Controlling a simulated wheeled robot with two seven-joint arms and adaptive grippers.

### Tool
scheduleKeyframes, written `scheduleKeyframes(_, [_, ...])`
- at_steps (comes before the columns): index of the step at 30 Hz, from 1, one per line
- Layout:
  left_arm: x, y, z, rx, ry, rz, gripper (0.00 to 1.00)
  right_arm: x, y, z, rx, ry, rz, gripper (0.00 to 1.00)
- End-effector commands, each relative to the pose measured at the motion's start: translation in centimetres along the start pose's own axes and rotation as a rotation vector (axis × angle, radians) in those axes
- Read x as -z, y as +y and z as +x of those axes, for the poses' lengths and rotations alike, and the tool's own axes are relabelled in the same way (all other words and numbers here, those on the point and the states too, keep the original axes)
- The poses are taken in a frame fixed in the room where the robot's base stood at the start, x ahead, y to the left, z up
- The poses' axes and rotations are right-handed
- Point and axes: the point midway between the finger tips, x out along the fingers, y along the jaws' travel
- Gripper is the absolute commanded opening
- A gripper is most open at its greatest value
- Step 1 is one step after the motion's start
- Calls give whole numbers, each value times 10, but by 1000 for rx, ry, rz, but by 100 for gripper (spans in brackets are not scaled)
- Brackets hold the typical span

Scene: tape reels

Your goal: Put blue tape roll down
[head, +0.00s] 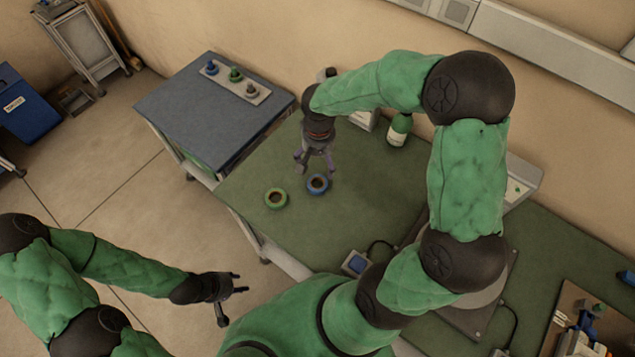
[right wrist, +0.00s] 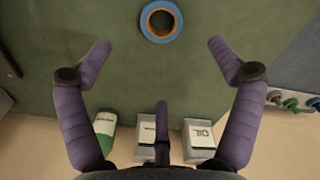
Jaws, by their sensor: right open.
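The blue tape roll (head: 318,184) lies flat on the green table top (head: 350,225). It also shows at the top middle of the right wrist view (right wrist: 161,21). A green tape roll (head: 275,198) lies on the table just left of it in the head view. My right gripper (head: 318,172) is over the table close to the blue roll. In the right wrist view its purple fingers (right wrist: 160,55) are spread wide with nothing between them, and the roll is beyond the tips. My left gripper (head: 236,295) is away from the table at the lower left, fingers apart and empty.
A blue-topped bench (head: 205,115) with a strip of colored knobs (head: 236,83) stands beside the table. A green bottle (head: 399,130) and white boxes stand by the wall. A small blue-faced device (head: 356,263) with a cable sits at the table's front. The table around the rolls is clear.

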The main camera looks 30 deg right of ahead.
Motion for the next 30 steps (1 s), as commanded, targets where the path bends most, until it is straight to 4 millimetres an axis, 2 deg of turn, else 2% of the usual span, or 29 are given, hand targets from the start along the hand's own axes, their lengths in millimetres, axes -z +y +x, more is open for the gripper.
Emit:
scheduleKeyframes(12, [0, -1, 2, 0, 0, 0, 40, 0, 4, 7, 1, 1, 754, 92])
scheduleKeyframes(18, [0, -1, 3, 0, 0, 0, 40, 0, 5, 9, 0, 1, 1028, 92])
scheduleKeyframes(25, [0, -1, 4, 0, 0, 0, 40, -1, 5, 16, -2, -1, 1141, 92])
scheduleKeyframes(30, [0, -3, 9, 0, 0, 0, 40, -2, 5, 41, -4, -3, 1142, 92])
